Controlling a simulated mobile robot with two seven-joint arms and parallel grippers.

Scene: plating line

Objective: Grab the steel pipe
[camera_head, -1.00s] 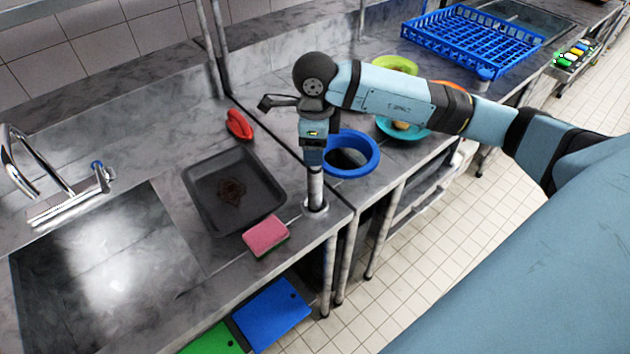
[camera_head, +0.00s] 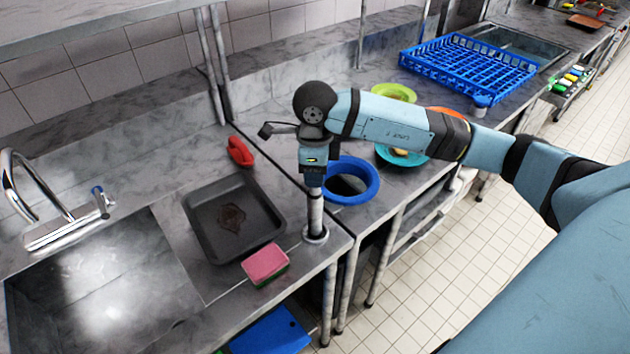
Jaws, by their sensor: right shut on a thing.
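The steel pipe (camera_head: 316,212) is a short grey upright tube. It stands at the front corner of the steel counter, with a round collar (camera_head: 316,236) around its foot. My right gripper (camera_head: 313,184) comes down from above and is shut on the upper part of the pipe. Its jaws and wrist hide the pipe's top. My left gripper is not in view.
Left of the pipe are a dark tray (camera_head: 199,227) with a brown stain, a pink sponge (camera_head: 265,263), and a red object (camera_head: 240,152). A blue ring-shaped container (camera_head: 368,190) stands close on the right. A sink and tap (camera_head: 60,232) are at far left.

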